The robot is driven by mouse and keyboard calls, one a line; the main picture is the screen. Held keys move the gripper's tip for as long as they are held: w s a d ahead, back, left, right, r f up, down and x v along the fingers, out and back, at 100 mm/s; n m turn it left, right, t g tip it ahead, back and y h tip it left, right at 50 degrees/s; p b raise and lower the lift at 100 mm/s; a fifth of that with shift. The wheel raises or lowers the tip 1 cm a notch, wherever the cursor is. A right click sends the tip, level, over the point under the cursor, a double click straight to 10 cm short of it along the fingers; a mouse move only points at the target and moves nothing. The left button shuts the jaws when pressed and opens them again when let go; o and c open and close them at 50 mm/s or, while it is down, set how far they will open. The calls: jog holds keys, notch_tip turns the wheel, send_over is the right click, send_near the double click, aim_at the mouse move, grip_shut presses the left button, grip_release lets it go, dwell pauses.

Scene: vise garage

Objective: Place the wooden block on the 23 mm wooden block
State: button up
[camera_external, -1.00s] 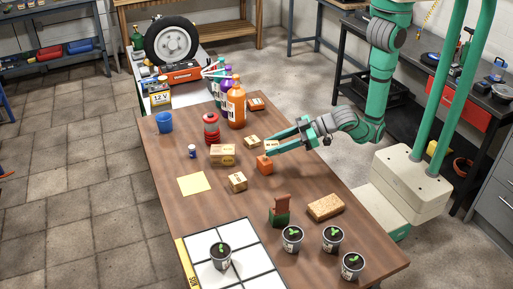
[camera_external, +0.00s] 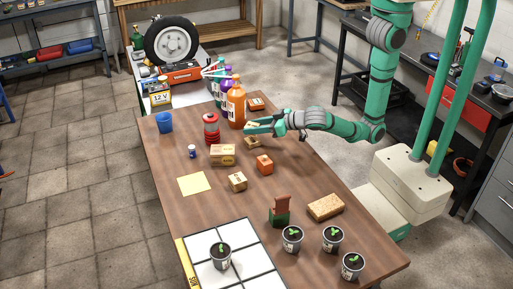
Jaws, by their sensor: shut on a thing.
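My gripper (camera_external: 250,129) is shut on a small light wooden block (camera_external: 252,124), partly hidden by the fingers, and holds it raised over the far half of the table. A small wooden block (camera_external: 252,142) lies on the table just below the gripper in the picture, apart from it. A larger wooden block (camera_external: 222,154) with markings lies to the left. Another wooden block (camera_external: 237,182) stands nearer, by the yellow sheet. The markings are too small to read, so I cannot tell which is the 23 mm block.
Bottles (camera_external: 236,104) stand just behind the gripper, and a red cylinder (camera_external: 211,129) stands to its left. An orange block (camera_external: 265,165) lies nearer. The table's left middle is mostly clear.

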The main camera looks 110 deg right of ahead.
aim_at(254, 140)
jog(key=shift+f, duration=1.75)
jog(key=o, duration=1)
jog(key=shift+f, duration=0.15)
jog(key=shift+s+a+r, duration=0.15)
jog(key=shift+a+r, duration=0.05)
jog(key=shift+r, duration=0.05)
jog(key=v, duration=1.1)
jog(key=shift+s+a+r, duration=0.1)
jog(key=shift+s+r, duration=0.05)
jog(key=shift+s, duration=0.05)
